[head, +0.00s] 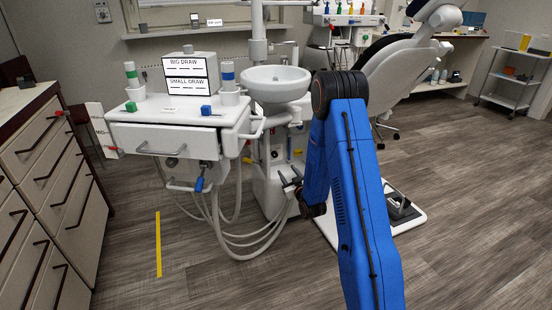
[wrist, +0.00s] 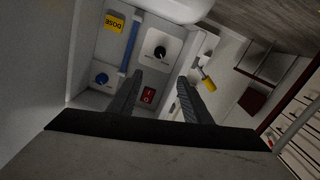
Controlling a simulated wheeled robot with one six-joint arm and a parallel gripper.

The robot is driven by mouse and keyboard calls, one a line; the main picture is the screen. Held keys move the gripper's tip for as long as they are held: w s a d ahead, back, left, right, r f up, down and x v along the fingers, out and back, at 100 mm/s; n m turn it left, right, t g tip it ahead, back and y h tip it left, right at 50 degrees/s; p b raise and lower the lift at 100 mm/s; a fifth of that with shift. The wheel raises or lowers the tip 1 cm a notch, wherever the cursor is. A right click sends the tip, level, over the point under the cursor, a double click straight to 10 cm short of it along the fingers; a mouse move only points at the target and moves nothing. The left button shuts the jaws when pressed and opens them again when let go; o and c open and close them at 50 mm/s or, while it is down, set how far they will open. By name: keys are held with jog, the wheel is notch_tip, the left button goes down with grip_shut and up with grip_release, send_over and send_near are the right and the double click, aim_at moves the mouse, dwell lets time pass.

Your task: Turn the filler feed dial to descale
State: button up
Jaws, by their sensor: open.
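In the wrist view a black round dial (wrist: 160,52) sits on a white plate with small marks around it, too small to read. It appears to be the filler feed dial; its pointer setting cannot be told. My gripper (wrist: 159,80) is open and empty, its two dark fingers short of the panel, with the dial showing beyond and between the tips. No contact with the dial shows. In the head view my gripper (head: 286,181) is low beside the white basin column (head: 268,185), partly hidden by my blue arm.
Near the dial in the wrist view are a red rocker switch (wrist: 148,95), a blue knob (wrist: 101,79), a blue tube (wrist: 130,45), a yellow label (wrist: 114,23) and a yellow-handled lever (wrist: 207,82). Hoses (head: 240,238) hang left of my gripper; the dental chair (head: 405,65) stands right.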

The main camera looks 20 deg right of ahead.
aim_at(275, 156)
jog(key=shift+t, duration=0.3)
jog(key=w, duration=0.5)
jog(key=w+f, duration=0.1)
jog(key=w, duration=1.1)
jog(key=shift+w+d+f, duration=0.15)
jog(key=shift+d+f, duration=0.05)
jog(key=shift+f, duration=0.2)
jog(key=shift+c, duration=0.5)
jog(key=c, duration=0.9)
